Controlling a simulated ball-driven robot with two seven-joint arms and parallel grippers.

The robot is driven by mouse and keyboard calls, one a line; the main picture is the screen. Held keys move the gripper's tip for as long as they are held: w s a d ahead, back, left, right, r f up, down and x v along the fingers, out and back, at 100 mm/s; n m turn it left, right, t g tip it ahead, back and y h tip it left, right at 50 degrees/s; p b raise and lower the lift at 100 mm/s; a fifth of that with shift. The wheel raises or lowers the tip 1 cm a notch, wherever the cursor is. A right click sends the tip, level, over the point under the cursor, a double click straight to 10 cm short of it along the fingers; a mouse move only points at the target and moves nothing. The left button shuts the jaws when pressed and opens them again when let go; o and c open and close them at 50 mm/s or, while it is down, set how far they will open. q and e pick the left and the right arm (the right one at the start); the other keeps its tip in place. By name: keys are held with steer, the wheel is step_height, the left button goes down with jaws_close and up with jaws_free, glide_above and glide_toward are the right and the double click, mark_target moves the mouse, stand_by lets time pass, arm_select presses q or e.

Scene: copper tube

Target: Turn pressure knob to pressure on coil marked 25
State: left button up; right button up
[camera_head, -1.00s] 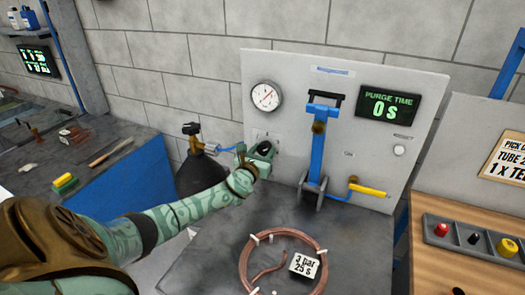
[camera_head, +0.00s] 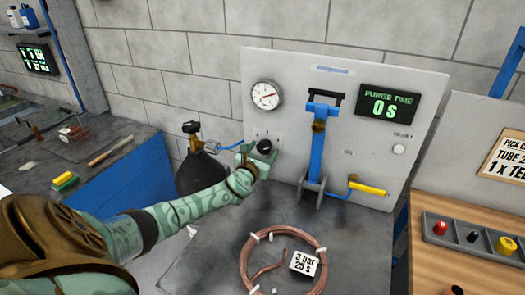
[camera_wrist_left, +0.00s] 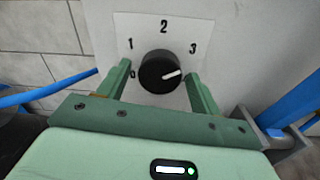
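The black pressure knob (camera_wrist_left: 160,72) sits on a white plate marked 0, 1, 2, 3. Its white pointer line aims right and slightly up, a little below the 3. In the head view the knob (camera_head: 264,146) is on the grey panel. My left gripper (camera_wrist_left: 159,70) is open, one finger on each side of the knob, with gaps showing. It also shows in the head view (camera_head: 258,150). The pressure gauge (camera_head: 266,95) has a red needle aimed right and slightly up. The copper coil (camera_head: 246,262) carries a label (camera_head: 304,262) reading "3 bar 25 s". My right gripper is not in view.
A blue lever (camera_head: 316,150) and a yellow handle (camera_head: 367,188) stand right of the knob. A dark gas bottle (camera_head: 200,173) is left of it. The purge time display (camera_head: 388,105) reads 0 s. The grey bench (camera_head: 200,262) is bare around the coil.

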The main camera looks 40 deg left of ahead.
arm_select(q)
steer(key=shift+s+r, duration=0.1)
steer(key=shift+s+d+p, duration=0.2)
steer(key=shift+s+p, duration=0.1)
steer(key=shift+s, duration=0.05)
steer(key=p+v, duration=0.3)
steer(key=v, duration=1.2)
steer(key=shift+s, duration=0.15)
steer(key=shift+d, duration=0.1)
